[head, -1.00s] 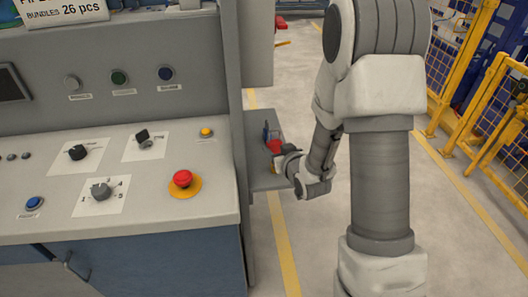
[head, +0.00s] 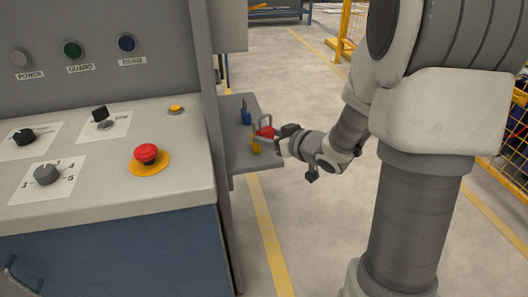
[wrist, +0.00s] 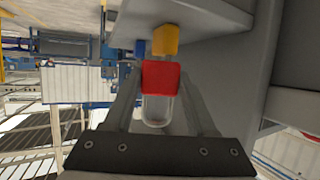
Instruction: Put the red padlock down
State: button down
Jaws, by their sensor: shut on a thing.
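The red padlock (head: 265,131) is at the small grey side shelf (head: 240,162), to the right of the console. My gripper (head: 279,142) reaches in from the right and is shut on it. In the wrist view, the red body (wrist: 161,77) shows at the fingertips, with its pale shackle pointing back between the fingers (wrist: 160,92). A yellow padlock (wrist: 166,39) and a blue thing (wrist: 140,47) are just beyond it. I cannot tell whether the red padlock touches the shelf.
The console (head: 110,170) stands left of the shelf, with a red emergency button (head: 146,153), knobs and a blue front. Its grey side panel borders the shelf. Open floor with a yellow line (head: 268,235) lies to the right. Yellow fencing (head: 515,140) stands at the far right.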

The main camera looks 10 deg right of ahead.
aim_at(269, 159)
jog(key=shift+f+b, duration=1)
jog(key=shift+f, duration=1.45)
jog(key=shift+f, duration=0.15)
jog(key=shift+c, duration=1)
grip_release()
